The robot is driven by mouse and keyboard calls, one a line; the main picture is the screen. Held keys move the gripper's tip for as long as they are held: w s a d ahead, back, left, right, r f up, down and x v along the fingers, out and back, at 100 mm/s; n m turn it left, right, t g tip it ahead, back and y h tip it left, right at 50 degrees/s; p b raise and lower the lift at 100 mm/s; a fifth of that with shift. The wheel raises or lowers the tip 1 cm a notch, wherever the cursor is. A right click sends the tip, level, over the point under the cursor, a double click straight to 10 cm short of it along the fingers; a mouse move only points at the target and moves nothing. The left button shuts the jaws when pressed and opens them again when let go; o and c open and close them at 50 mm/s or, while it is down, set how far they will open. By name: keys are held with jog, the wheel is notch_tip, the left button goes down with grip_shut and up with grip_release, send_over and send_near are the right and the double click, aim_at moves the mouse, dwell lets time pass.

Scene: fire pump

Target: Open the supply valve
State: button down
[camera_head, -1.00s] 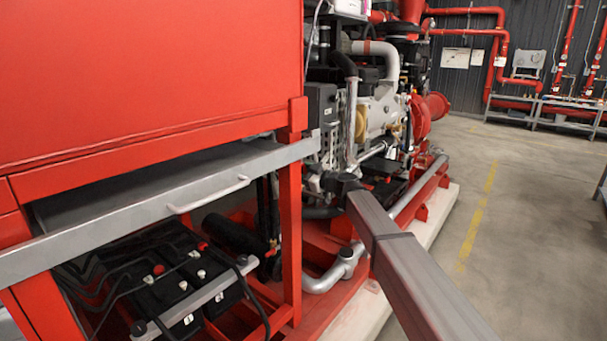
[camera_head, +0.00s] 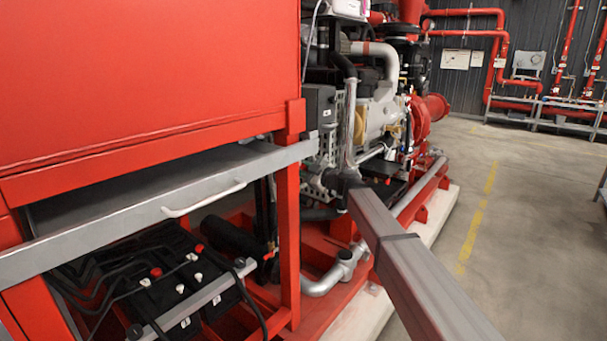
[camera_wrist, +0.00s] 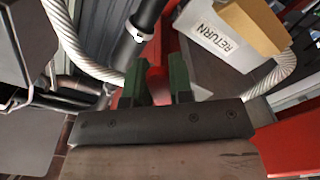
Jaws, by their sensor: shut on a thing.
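In the wrist view my gripper (camera_wrist: 157,88) has two dark green fingers close together, shut on a narrow red part (camera_wrist: 157,82) that looks like a valve handle. Its ends and its turn angle are hidden by the fingers and palm. No supply label is readable. A grey piece marked RETURN (camera_wrist: 218,42) lies to the upper right, with a tan-yellow block (camera_wrist: 258,24) beside it. In the head view my arm reaches from the lower right to the engine (camera_head: 380,112), and the fingers and the red part cannot be made out there.
Braided hoses (camera_wrist: 78,42) and a black cylinder (camera_wrist: 135,42) lie close around my gripper. In the head view a red cabinet (camera_head: 140,80) with a grey handled ledge (camera_head: 110,226) stands at left, above black batteries (camera_head: 165,285). The floor at right (camera_head: 530,220) is clear.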

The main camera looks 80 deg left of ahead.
jog(key=shift+w+a+r+n, duration=0.25)
jog(key=shift+r+n, duration=0.15)
jog(key=shift+n, duration=0.6)
jog(key=c, duration=1)
grip_release()
jog(key=shift+w+d, duration=0.1)
jog(key=v, duration=1)
jog(key=shift+w+d, duration=0.2)
jog(key=shift+d, duration=0.05)
